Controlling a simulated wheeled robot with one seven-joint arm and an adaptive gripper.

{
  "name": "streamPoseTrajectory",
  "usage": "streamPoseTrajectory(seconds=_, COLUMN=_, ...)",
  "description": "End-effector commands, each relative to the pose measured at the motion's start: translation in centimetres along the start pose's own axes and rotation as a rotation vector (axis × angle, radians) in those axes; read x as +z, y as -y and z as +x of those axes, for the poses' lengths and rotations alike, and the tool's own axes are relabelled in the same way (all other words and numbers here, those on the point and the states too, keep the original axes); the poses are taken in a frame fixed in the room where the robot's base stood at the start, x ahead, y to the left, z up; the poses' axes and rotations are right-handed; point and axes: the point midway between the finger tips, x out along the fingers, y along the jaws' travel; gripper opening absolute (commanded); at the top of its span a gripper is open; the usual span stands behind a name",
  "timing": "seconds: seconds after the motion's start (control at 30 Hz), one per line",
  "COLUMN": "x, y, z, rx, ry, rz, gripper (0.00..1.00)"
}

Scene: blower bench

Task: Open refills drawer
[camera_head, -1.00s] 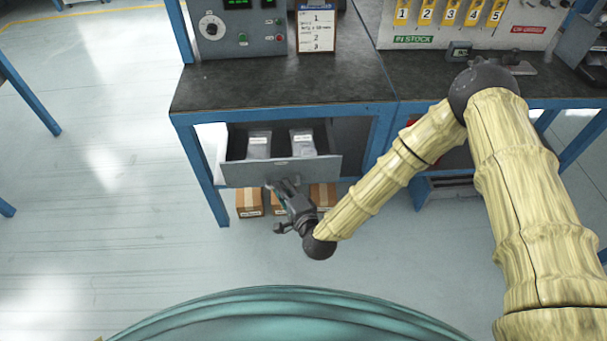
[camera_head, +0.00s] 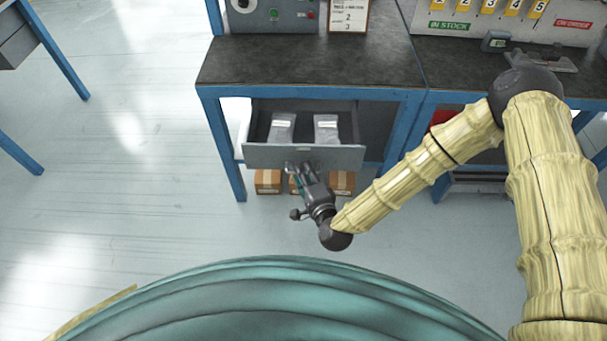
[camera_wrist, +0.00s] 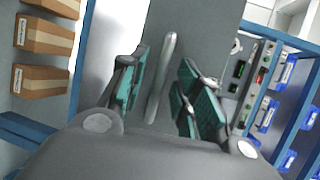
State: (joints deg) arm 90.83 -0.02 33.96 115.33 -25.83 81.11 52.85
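The refills drawer (camera_head: 270,155) is a grey drawer under the left bench. It stands pulled out, with two grey packages with white labels (camera_head: 282,128) (camera_head: 326,129) inside. My gripper (camera_head: 298,168) is at the lower middle of the drawer's front. In the wrist view, the pale bar handle (camera_wrist: 168,62) on the grey drawer front runs between the two green-padded fingers of my gripper (camera_wrist: 160,82). The fingers are apart, with gaps showing on both sides of the handle. The handle is hidden in the head view.
Cardboard boxes (camera_head: 268,181) sit below the drawer, and they also show in the wrist view (camera_wrist: 42,82). Blue bench legs (camera_head: 229,150) stand on both sides. The dark benchtop (camera_head: 310,62) is above. The floor to the left (camera_head: 140,190) is clear.

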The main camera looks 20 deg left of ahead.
Motion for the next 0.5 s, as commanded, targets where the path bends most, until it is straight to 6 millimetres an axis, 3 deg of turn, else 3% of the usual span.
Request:
streamPoseTrajectory(seconds=0.27, x=0.0, y=0.0, z=-1.0, rx=0.001, ry=0.001, rz=0.001, gripper=0.32)
streamPoseTrajectory(seconds=0.5, x=0.0, y=-0.1, z=-5.0, rx=0.003, ry=0.0, rz=0.002, gripper=0.32)
